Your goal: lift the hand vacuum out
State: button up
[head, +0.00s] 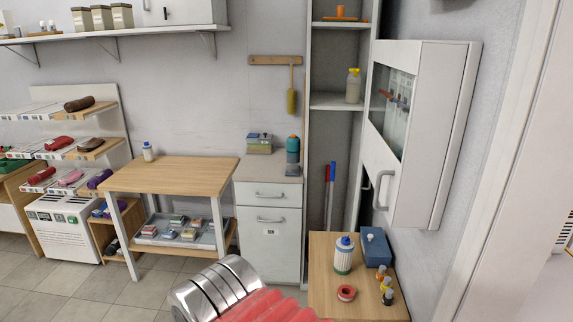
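I cannot pick out a hand vacuum with certainty in the head view. A small upright object with a teal top and dark grey lower part (292,152) stands on the grey drawer cabinet (268,205), against the tall shelf unit; it is too small to tell what it is. My gripper is not in view, so its place and its fingers cannot be seen.
A tall open cabinet (337,101) holds a yellow-topped bottle and long handles. A white wall cabinet (428,130) juts out at right. Below it, a low wooden table (325,262) carries a striped bottle, red ring and blue box. A wooden bench (175,173) stands left.

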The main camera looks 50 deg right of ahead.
aim_at(292, 162)
jog(key=u, duration=0.05)
jog(key=i, duration=2.3)
jog(key=z, duration=1.85)
jog(key=i, duration=0.95)
jog(key=u, duration=0.05)
